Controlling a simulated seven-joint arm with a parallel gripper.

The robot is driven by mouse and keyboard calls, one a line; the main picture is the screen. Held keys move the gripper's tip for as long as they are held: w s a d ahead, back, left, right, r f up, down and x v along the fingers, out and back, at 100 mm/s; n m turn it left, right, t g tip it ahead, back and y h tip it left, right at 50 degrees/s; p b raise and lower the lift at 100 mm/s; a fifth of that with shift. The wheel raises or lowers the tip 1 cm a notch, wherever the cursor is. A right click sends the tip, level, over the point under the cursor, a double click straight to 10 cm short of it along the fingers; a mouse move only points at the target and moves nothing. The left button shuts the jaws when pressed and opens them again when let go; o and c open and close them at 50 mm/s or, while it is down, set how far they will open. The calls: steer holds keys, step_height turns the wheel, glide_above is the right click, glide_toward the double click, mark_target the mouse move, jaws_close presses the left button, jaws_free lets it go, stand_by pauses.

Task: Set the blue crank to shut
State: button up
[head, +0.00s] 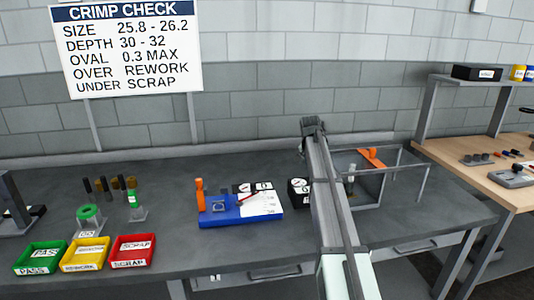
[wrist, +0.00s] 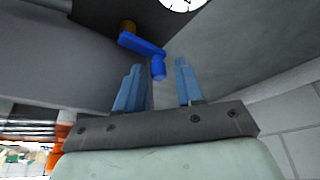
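The blue crank (wrist: 142,45) shows in the wrist view, with a brass-coloured pivot (wrist: 128,25) at its upper left end and a blue knob (wrist: 158,69) at its lower right end. My gripper (wrist: 158,78) is open, with its two blue fingers apart. The knob appears in the gap between the fingertips, nearer the left finger; I cannot tell whether it is touched or how deep it sits. In the head view my arm crosses the bench, and neither the crank nor my fingers can be made out.
Part of a white dial (wrist: 182,3) shows beside the crank. On the bench, a black gauge box (head: 299,191) stands just left of my arm and a blue fixture (head: 240,212) farther left. A clear-sided frame (head: 395,165) stands right. Green, yellow and red trays (head: 132,263) sit front left.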

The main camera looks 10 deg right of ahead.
steer(key=n, duration=0.1)
steer(key=a+n+y, duration=0.1)
steer(key=n, duration=0.1)
steer(key=n+t, duration=0.1)
steer(key=n, duration=0.1)
steer(key=shift+s+a+y, duration=0.2)
steer(key=shift+s+y, duration=0.1)
steer(key=shift+s, duration=0.05)
steer(key=n, duration=0.1)
steer(key=n+y, duration=0.1)
steer(key=n, duration=0.1)
steer(key=s+a+n, duration=0.1)
steer(key=shift+n+y, duration=0.3)
steer(key=shift+y, duration=0.1)
steer(key=v, duration=1.4)
steer(key=w+d+r+n+t+h, duration=0.2)
steer(key=w+d+n+t+h, duration=0.1)
steer(key=w+d, duration=0.15)
steer(key=w+a+f+n, duration=0.2)
steer(key=a, duration=0.8)
steer(key=w+a+f+n+t, duration=0.1)
steer(key=w+a+f+n, duration=0.1)
steer(key=a, duration=0.9)
steer(key=w+a+f+n+y, duration=0.1)
steer(key=w+a+f+n, duration=0.1)
steer(key=a, duration=0.9)
steer(key=shift+x, duration=0.8)
steer(key=shift+a+f, duration=0.1)
